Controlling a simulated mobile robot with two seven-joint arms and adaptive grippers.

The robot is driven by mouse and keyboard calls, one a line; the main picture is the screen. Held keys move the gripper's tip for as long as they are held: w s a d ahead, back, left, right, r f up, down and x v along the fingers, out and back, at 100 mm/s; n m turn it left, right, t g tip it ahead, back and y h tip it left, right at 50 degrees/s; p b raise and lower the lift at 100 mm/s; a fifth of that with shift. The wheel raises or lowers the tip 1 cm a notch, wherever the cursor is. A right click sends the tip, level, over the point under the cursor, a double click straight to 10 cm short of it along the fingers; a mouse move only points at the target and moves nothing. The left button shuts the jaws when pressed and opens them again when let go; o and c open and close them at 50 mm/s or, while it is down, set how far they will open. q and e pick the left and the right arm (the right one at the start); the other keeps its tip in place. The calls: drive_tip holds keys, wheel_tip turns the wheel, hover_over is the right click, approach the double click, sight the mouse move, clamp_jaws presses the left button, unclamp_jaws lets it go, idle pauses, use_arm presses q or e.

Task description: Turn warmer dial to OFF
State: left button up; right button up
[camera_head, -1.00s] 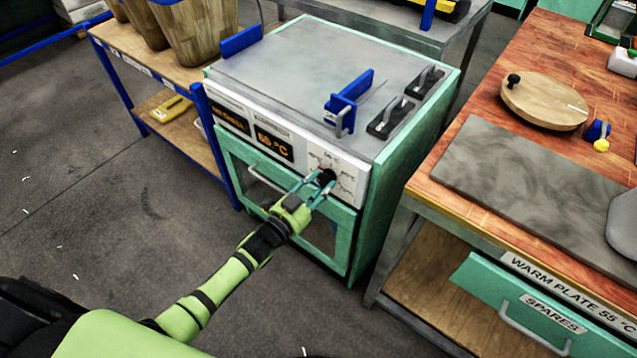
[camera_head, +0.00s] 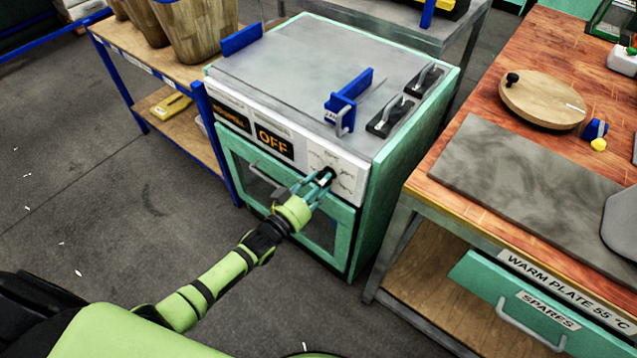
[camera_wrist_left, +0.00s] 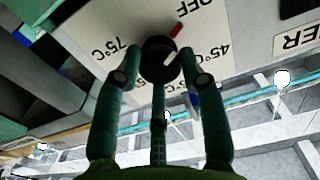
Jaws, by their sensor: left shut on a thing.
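The warmer (camera_head: 300,75) is a green cabinet with a grey metal top. Its black dial (camera_head: 326,175) is on the white front panel, and the display (camera_head: 273,143) beside it reads OFF. My left gripper (camera_head: 322,183) is shut on the dial. In the left wrist view, the gripper's fingers (camera_wrist_left: 160,78) close around the black dial (camera_wrist_left: 158,52). Its red pointer aims up right, toward the OFF label (camera_wrist_left: 198,8). Labels 75°C and 45°C show at either side. My right gripper is not in view.
A wooden bench (camera_head: 520,75) with a grey slab (camera_head: 530,180) stands at the right. A shelf with wooden buckets (camera_head: 195,30) stands at the left.

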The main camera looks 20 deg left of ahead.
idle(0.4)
use_arm(q)
drive_tip(key=o, duration=1.1)
drive_tip(key=shift+o, duration=0.2)
drive_tip(key=v, duration=1.2)
